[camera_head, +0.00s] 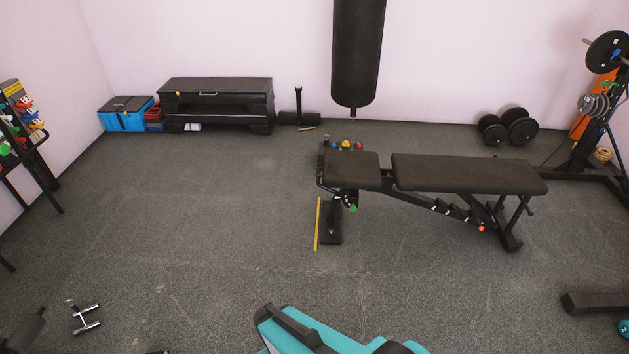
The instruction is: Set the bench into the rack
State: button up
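The black padded weight bench (466,175) stands on the floor right of centre, with its long pad to the right and its short seat pad (352,168) to the left. A black rack-like frame (590,165) stands at the right edge, partly cut off, with a black weight plate (607,52) high on it. The bench's right end is near this frame but appears apart from it. My gripper is not in view. A teal and black part, seemingly mine, shows at the bottom centre.
A punching bag (358,50) hangs behind the bench. Dumbbells (507,127) lie by the back wall. A black beam (600,303) lies at the lower right. Stacked step platforms (217,103) stand at the back left. A chrome-handled item (84,317) lies lower left. The left-centre floor is clear.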

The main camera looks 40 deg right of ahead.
aim_at(332, 210)
jog(key=z, duration=0.05)
jog(key=i, duration=1)
jog(key=u, duration=0.05)
